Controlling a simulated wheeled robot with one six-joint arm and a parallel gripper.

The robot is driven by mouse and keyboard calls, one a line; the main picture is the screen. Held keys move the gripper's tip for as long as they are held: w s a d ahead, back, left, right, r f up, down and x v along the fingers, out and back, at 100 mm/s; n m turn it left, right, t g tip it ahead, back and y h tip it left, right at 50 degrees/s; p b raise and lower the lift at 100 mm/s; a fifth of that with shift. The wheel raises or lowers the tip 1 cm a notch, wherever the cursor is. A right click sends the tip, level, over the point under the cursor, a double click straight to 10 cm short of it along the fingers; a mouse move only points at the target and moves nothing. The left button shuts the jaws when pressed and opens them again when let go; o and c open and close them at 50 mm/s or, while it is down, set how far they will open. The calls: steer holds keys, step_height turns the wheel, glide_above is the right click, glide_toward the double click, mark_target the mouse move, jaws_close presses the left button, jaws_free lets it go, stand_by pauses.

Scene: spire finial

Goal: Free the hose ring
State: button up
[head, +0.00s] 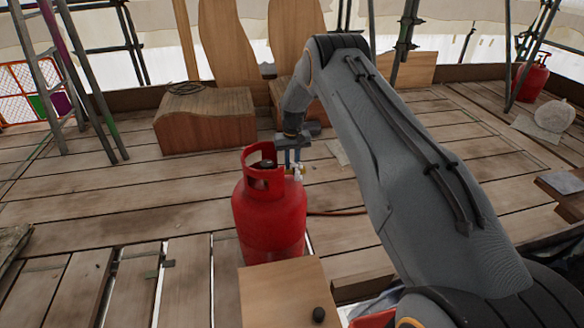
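A red gas cylinder (270,215) with a cut-out collar stands upright on the plank deck, near the middle of the head view. A dark valve top shows inside its collar. My gripper (293,164) points down just behind and right of the collar. A small pale, brassy fitting (298,171) shows at its fingertips. The fingers look close around or beside this fitting; I cannot tell whether they touch it or how far they are apart. A thin orange-brown hose (337,212) runs along the deck right of the cylinder. I cannot make out the hose ring clearly.
A wooden box (297,292) with a black knob stands in front of the cylinder. A wooden block (205,122) with a coil on top stands behind left. Scaffold poles rise at left and back. A second red cylinder (530,78) stands far right. Deck left of the cylinder is clear.

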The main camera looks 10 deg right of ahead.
jaws_close()
steer(key=shift+r+p, duration=0.1)
steer(key=shift+p, duration=0.25)
steer(key=shift+s+r+t+p, duration=0.1)
steer(key=shift+t+p, duration=0.2)
steer(key=shift+p, duration=0.05)
steer(key=shift+t+p, duration=0.4)
steer(key=shift+p, duration=0.3)
steer(key=shift+o, duration=1.9)
jaws_free()
